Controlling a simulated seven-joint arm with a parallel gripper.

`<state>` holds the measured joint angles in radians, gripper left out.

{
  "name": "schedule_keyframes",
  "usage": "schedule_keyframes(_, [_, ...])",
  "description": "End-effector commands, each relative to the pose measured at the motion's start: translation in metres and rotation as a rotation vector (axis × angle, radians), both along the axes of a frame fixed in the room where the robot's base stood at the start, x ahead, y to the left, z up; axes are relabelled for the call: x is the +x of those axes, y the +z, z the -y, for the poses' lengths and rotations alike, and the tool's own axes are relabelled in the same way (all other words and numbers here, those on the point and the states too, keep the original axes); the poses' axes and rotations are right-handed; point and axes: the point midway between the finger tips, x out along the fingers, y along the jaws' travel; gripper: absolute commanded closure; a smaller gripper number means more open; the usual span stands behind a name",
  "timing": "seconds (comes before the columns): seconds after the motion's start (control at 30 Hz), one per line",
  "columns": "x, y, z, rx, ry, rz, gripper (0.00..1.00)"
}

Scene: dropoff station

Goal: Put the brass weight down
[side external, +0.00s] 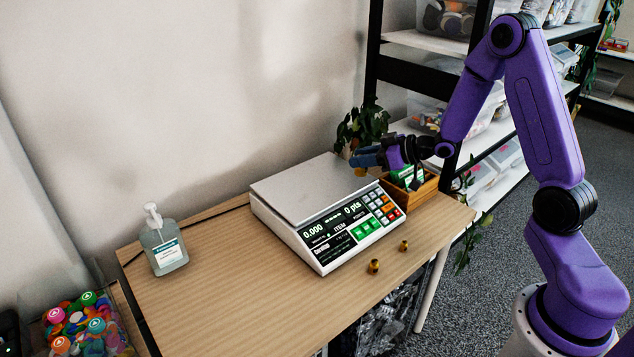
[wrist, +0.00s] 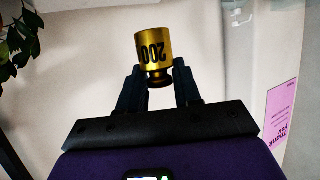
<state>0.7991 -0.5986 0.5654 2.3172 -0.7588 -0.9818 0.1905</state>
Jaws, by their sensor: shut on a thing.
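A brass weight (wrist: 153,45) marked 200 shows large in the wrist view, with the number upside down. My gripper (wrist: 158,76) is shut on its narrow knob, one dark finger on each side. In the side external view my gripper (side external: 364,160) is above the right back part of the scale, and the held weight is too small to make out clearly. The scale (side external: 310,190) has a bare flat pan and its display reads 0.000 and 0 pts. Two small brass weights stand on the table in front of it, one nearer (side external: 374,266) and one farther right (side external: 404,245).
The wooden table (side external: 225,290) is clear at the front left. A sanitizer bottle (side external: 162,243) stands at the left. A wooden box (side external: 412,195) and a plant (side external: 360,125) are close to my gripper. Shelves (side external: 410,72) with bins stand behind my arm.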

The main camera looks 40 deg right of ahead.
Motion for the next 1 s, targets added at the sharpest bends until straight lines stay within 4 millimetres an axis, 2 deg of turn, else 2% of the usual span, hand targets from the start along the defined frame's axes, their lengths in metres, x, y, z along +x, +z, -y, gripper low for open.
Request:
schedule_keyframes(0.17, [0.020,-0.008,0.003,0.000,0.004,0.000,1.00])
schedule_keyframes(0.6, [0.093,-0.044,0.012,0.001,0.004,0.001,1.00])
schedule_keyframes(0.83, [0.119,-0.077,0.016,0.001,0.004,-0.001,1.00])
schedule_keyframes(1.0, [0.131,-0.089,0.017,0.000,0.004,0.002,1.00])
